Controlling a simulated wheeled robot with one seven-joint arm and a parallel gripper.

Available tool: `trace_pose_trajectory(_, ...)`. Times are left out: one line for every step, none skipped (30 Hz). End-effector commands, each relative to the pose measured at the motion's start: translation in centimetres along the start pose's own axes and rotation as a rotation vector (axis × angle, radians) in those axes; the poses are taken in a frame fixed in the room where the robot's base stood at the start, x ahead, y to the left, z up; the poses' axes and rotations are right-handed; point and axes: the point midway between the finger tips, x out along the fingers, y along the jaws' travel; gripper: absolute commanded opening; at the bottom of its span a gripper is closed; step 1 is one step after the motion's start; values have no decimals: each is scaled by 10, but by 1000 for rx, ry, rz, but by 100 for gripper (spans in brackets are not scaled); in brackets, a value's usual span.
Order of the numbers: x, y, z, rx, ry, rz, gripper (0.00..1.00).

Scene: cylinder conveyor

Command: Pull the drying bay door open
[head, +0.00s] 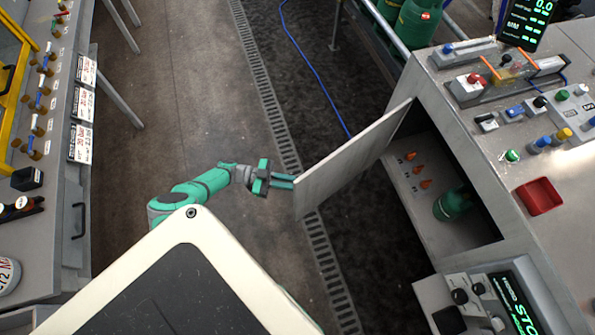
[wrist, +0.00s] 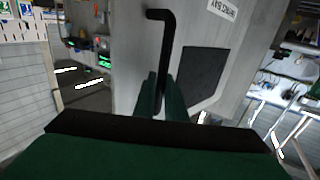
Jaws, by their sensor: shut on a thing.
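The drying bay door (head: 350,158) is a pale grey panel that stands wide open, swung out from the cabinet on the right in the head view. My gripper (head: 284,181) is at the outer face of the door, near its free edge. In the wrist view the door (wrist: 137,75) carries a black bar handle (wrist: 167,45), and a label (wrist: 222,8) that reads "drying bay". My gripper's fingers (wrist: 161,97) are shut on the lower part of the handle. In the head view the handle is hidden.
Inside the open bay are a green cylinder (head: 455,203) and several orange fittings (head: 418,170). The cabinet top (head: 480,130) holds buttons and a red tray (head: 539,196). A floor drain (head: 262,85) and a blue hose (head: 312,65) cross the floor. A control bench (head: 50,225) stands at left.

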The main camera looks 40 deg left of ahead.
Motion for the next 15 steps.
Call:
trace_pose_trajectory(1,-3,1,-1,-2,3,0)
trace_pose_trajectory(1,-5,1,-1,-2,5,0)
trace_pose_trajectory(1,-6,1,-1,-2,8,0)
trace_pose_trajectory(1,-7,1,-1,-2,9,0)
trace_pose_trajectory(1,-8,1,-1,-2,10,0)
trace_pose_trajectory(0,-9,1,-1,-2,11,0)
trace_pose_trajectory(0,-10,1,-1,-2,12,0)
trace_pose_trajectory(0,-10,1,-1,-2,13,0)
trace_pose_trajectory(1,-10,1,-1,-1,15,0)
trace_pose_trajectory(1,-10,1,-1,-1,15,0)
trace_pose_trajectory(1,-10,1,-1,-1,15,0)
trace_pose_trajectory(1,-11,1,-1,-1,16,0)
trace_pose_trajectory(1,-11,1,-1,-1,16,0)
trace_pose_trajectory(1,-11,1,-1,-1,16,0)
trace_pose_trajectory(1,-11,1,-1,-1,15,0)
